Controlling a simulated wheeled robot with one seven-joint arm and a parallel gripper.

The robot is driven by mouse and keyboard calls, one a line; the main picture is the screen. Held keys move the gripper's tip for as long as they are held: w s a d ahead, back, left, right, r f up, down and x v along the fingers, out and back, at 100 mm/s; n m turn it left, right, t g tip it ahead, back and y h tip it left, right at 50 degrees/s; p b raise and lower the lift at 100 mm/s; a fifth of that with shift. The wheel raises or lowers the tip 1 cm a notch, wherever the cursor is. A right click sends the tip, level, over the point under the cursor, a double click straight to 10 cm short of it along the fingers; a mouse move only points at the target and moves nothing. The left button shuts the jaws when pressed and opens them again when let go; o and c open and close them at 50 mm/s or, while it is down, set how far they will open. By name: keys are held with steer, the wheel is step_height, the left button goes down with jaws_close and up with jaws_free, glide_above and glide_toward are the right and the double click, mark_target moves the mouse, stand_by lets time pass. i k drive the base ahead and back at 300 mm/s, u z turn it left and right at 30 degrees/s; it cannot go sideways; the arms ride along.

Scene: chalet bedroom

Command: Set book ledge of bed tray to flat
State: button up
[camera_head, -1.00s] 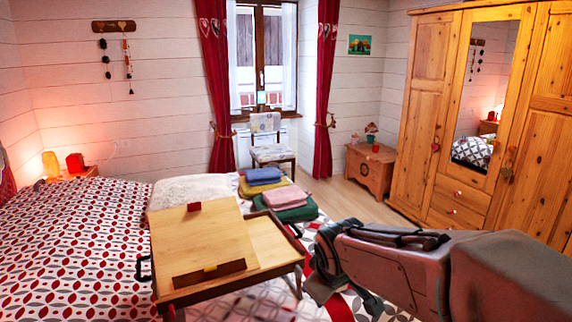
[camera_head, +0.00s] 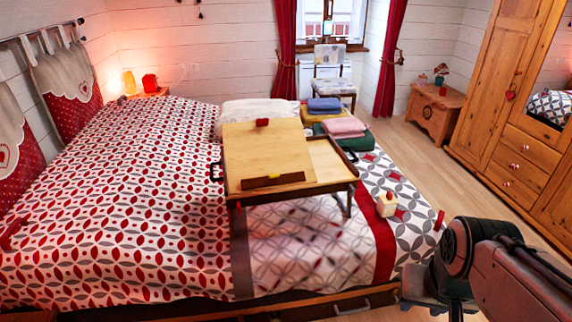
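The wooden bed tray (camera_head: 325,160) stands on its dark legs on the bed. Its large light-wood panel (camera_head: 262,148) looks slightly tilted, with a small red block (camera_head: 262,122) at its top edge. The book ledge (camera_head: 273,181), a dark brown strip with a small yellowish piece at its middle, runs along the panel's near edge. It seems to stand up from the panel, but its exact angle is hard to tell. My gripper (camera_head: 430,288) seems to be the dark grey part at lower right, beyond the bed's right edge and well apart from the tray. Its fingers are not clear.
The patterned bed (camera_head: 130,200) fills the left and middle. Folded towels (camera_head: 340,127) lie behind the tray's right side. A small cream block (camera_head: 387,204) sits right of the tray. Open wooden floor (camera_head: 430,165) lies between bed and wardrobe (camera_head: 510,100).

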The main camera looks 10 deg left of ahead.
mark_target(266, 181)
steer(key=z, duration=0.65)
steer(key=k, duration=0.1)
steer(key=u, duration=1.6)
steer(key=i, duration=1.3)
steer(key=z, duration=0.75)
